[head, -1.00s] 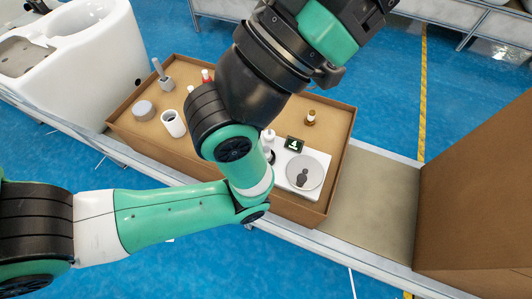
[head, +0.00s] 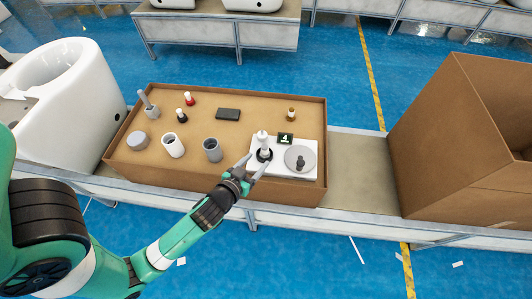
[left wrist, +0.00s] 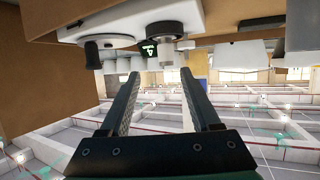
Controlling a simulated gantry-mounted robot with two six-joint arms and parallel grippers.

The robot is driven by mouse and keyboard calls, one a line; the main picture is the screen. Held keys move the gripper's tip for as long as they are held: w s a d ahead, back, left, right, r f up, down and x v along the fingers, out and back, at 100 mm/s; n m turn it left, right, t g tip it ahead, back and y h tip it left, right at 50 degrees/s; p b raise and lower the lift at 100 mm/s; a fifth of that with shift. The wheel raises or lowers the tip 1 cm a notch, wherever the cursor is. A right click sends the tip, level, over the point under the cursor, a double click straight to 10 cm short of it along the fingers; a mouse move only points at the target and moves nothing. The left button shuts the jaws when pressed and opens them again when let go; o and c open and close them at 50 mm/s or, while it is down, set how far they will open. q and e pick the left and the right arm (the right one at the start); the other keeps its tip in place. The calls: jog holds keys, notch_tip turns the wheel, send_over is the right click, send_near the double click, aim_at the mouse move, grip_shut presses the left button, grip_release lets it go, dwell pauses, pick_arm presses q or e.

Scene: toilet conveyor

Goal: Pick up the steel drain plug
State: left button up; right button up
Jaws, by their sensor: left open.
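A small dark stemmed plug (head: 300,162) stands on a round grey disc (head: 292,151) on a white platform (head: 258,171). Beside it, a pale upright piece (head: 263,138) stands in a black ring base. I cannot tell for sure which one is the steel drain plug. My left gripper (head: 257,164) is open and empty at the platform's near left edge, close to the pale piece. In the left wrist view, its open fingers (left wrist: 160,78) point toward the platform, with the dark plug (left wrist: 92,53) at left and the pale piece (left wrist: 165,32) near the middle. My right gripper is not in view.
A cardboard tray (head: 215,181) holds the platform, a small display (head: 285,139) reading 4, a grey cup (head: 212,150), a white cup (head: 173,145), a black box (head: 228,114) and small bottles. A tall carton (head: 440,140) stands right on the conveyor; a white toilet (head: 75,85) stands left.

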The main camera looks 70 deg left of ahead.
aim_at(264, 151)
pick_arm(q)
jog(key=b+x, duration=0.1)
jog(key=x, duration=0.2)
jog(key=b+x, duration=0.1)
jog(key=x, duration=0.2)
jog(key=shift+s+a+f, duration=0.1)
jog(key=shift+s+a, duration=0.05)
jog(key=shift+a, duration=0.3)
jog(key=shift+w+a+f+b, duration=0.1)
jog(key=shift+w+f+b, duration=0.1)
jog(key=shift+w+b, duration=0.1)
jog(key=b+x, duration=0.2)
jog(key=x, duration=0.2)
jog(key=shift+s+a, duration=0.1)
jog(key=shift+a, duration=0.1)
jog(key=shift+w+a, duration=0.2)
jog(key=shift+w, duration=0.1)
jog(key=shift+c, duration=0.5)
grip_shut()
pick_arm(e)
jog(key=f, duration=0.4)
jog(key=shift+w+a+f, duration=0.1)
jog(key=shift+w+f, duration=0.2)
